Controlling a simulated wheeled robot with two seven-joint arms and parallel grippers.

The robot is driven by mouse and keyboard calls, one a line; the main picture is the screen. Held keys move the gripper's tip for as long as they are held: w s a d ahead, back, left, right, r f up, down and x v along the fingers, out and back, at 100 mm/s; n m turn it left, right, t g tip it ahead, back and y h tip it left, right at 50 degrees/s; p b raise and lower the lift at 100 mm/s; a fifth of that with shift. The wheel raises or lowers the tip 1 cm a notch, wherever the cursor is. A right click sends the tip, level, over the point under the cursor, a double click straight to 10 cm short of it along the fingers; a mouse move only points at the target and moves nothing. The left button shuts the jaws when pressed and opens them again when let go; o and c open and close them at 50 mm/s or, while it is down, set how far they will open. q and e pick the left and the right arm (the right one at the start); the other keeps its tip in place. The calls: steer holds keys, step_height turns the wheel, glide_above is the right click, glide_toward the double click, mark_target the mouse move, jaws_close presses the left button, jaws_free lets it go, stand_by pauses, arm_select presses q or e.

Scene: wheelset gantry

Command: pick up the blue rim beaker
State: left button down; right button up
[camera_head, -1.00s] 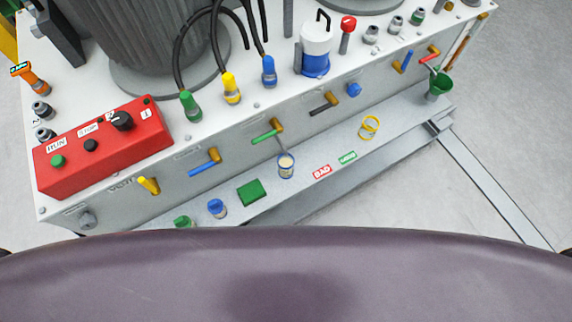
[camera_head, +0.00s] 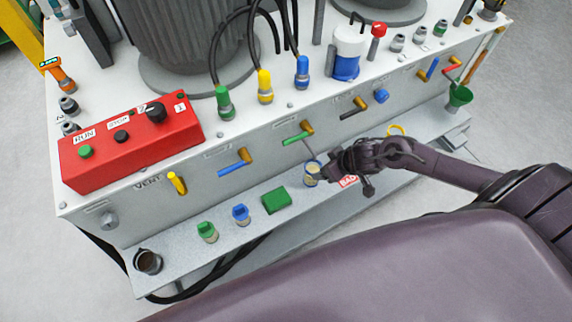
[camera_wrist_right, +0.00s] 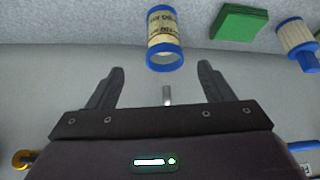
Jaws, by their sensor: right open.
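The blue rim beaker (camera_head: 312,170) stands on the grey ledge along the front of the machine, with pale contents visible inside it. In the right wrist view the beaker (camera_wrist_right: 165,38) shows a cream label and blue rims, beyond the fingertips and roughly centred between them. My right gripper (camera_wrist_right: 162,70) is open with nothing between its fingers. In the head view my right gripper (camera_head: 332,172) is just right of the beaker; I cannot tell there whether they touch. My left gripper is not in view.
On the ledge left of the beaker are a green block (camera_head: 276,200), a blue-capped bottle (camera_head: 241,214) and a green-capped one (camera_head: 207,232). A yellow rim beaker (camera_head: 397,130) is partly hidden behind my right arm. Valve handles, including a green one (camera_head: 297,138), jut out above the ledge.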

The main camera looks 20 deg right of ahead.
mark_target(316, 169)
steer(key=x, duration=0.3)
steer(key=shift+w+a+b, duration=0.15)
steer(key=shift+b, duration=0.25)
steer(key=x, duration=0.3)
steer(key=shift+w+a+f+b, duration=0.15)
steer(key=shift+a+f+b, duration=0.05)
steer(key=shift+b, duration=0.2)
steer(key=shift+w+f, duration=0.2)
steer(key=shift+f, duration=0.2)
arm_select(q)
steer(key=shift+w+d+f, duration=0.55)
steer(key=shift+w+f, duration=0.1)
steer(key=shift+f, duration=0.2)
arm_select(e)
steer(key=c, duration=1.2)
steer(key=shift+r, duration=0.1)
